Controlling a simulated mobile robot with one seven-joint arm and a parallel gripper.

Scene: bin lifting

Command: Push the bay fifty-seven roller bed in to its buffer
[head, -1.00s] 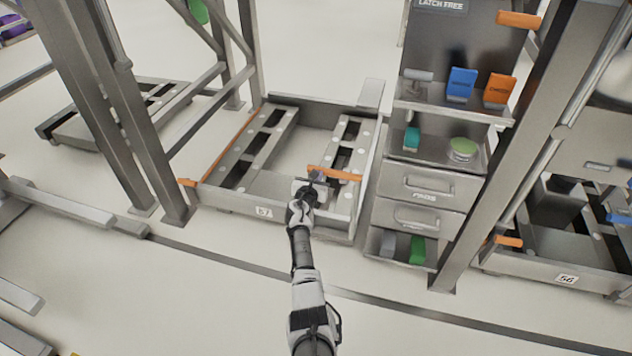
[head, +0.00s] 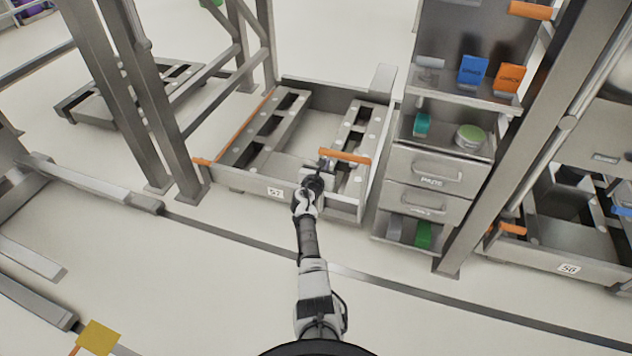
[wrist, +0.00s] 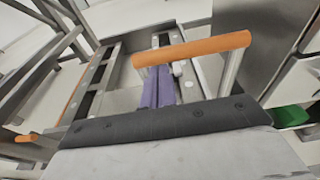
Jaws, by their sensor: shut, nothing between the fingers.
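The bay fifty-seven roller bed (head: 235,180) is a low grey metal frame with two roller rails and a "57" plate on its front edge. It lies on the floor between the rack post and a drawer unit. An orange handle bar (head: 344,157) stands above its right rail and shows large in the wrist view (wrist: 192,49). My gripper (head: 325,166) is at the front right of the bed, beside the handle's left end. Its purple fingers (wrist: 157,88) are together and empty below the handle in the wrist view. Whether they touch the bed I cannot tell.
A drawer unit (head: 430,180) stands close on the right, with blue and orange cards on its shelf. Bay 56's bed (head: 545,262) lies farther right. Grey rack posts (head: 165,95) stand at left.

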